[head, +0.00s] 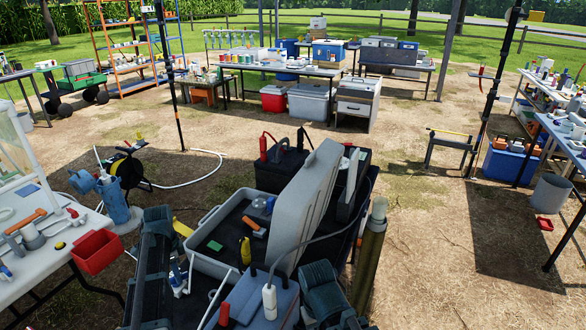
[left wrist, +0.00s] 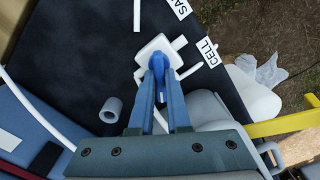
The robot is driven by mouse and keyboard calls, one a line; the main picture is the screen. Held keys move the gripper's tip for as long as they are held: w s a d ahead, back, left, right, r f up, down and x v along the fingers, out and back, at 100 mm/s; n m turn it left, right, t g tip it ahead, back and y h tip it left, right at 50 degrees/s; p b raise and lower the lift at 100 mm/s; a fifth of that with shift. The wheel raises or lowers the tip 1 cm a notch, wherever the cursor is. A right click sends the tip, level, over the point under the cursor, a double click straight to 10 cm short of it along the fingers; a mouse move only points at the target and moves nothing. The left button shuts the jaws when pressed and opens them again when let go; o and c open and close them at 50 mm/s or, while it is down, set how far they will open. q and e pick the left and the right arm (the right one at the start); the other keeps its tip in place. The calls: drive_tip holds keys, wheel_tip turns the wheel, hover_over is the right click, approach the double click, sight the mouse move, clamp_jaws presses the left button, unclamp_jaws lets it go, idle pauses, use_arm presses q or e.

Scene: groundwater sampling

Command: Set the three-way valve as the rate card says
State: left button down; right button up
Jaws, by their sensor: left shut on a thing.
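In the left wrist view the three-way valve has a white body (left wrist: 150,47) with a short white port on its right and a blue handle (left wrist: 157,63) on top. My left gripper (left wrist: 157,74) is shut on the blue handle, and its fingertips hide part of it. White tubing lies near the valve. I cannot make out a readable rate card. My right gripper does not show.
A white table (head: 35,255) with a red bin (head: 96,250) is at the left.

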use_arm(q)
drive_tip(key=n, duration=0.6)
drive_tip(key=shift+w+a+n, duration=0.2)
drive_tip(key=shift+a+n, duration=0.2)
drive_tip(key=c, duration=0.8)
unclamp_jaws()
drive_tip(key=shift+d, duration=0.1)
drive_tip(key=shift+r, duration=0.15)
wheel_tip(320, 180, up, 14)
drive_tip(key=p, duration=1.3)
drive_tip(key=shift+f+p, duration=0.25)
drive_tip(key=shift+p, duration=0.15)
